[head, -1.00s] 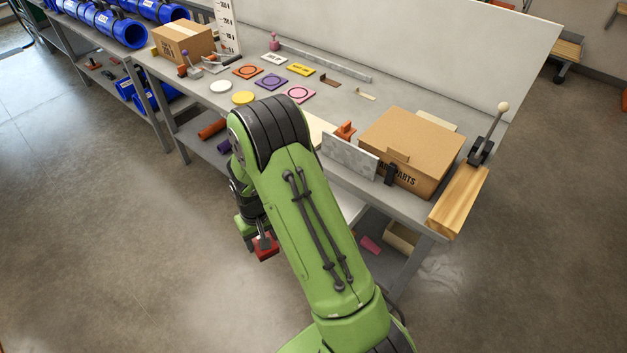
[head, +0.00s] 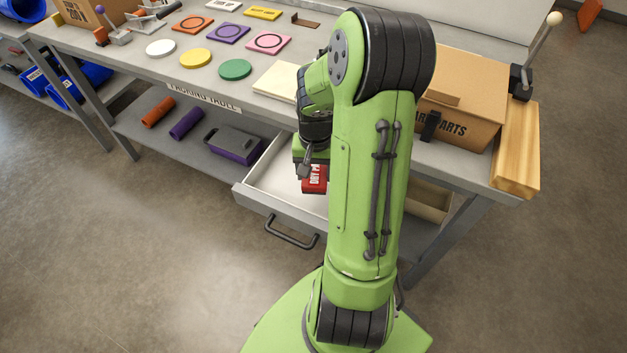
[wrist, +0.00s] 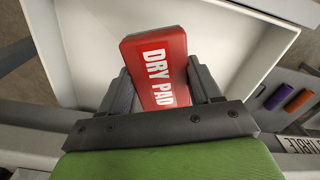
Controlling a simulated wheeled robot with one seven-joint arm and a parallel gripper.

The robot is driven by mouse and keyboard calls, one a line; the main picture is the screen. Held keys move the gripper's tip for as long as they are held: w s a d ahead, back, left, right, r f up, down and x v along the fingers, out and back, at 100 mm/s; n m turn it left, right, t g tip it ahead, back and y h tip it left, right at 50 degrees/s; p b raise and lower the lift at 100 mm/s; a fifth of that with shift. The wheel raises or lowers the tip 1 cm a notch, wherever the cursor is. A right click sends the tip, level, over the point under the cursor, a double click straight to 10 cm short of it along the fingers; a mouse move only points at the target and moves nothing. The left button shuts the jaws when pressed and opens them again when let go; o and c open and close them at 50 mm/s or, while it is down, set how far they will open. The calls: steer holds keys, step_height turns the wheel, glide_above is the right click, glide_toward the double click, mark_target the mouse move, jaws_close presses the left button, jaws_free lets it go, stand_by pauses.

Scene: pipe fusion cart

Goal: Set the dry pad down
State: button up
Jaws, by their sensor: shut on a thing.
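The dry pad is a red block lettered "DRY PAD" (wrist: 158,68); it also shows in the head view (head: 314,180), partly hidden by my arm. My gripper (wrist: 160,85) is shut on the dry pad, one finger on each side. In the head view my gripper (head: 310,165) hangs in front of the table edge, over an open white drawer (head: 268,185). In the wrist view the drawer's pale floor lies behind the pad. The right part of the drawer is hidden by my arm in the head view.
The packing table (head: 140,42) holds coloured discs and square plates, plus a cardboard parts box (head: 468,100) at right. A lower shelf carries orange and purple cylinders and a purple case (head: 235,145). The drawer handle (head: 290,235) juts toward the floor.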

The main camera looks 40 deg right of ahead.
mark_target(314, 196)
step_height(314, 196, down, 7)
steer(key=shift+f+b, duration=0.15)
steer(key=shift+b, duration=1.1)
steer(key=o, duration=1)
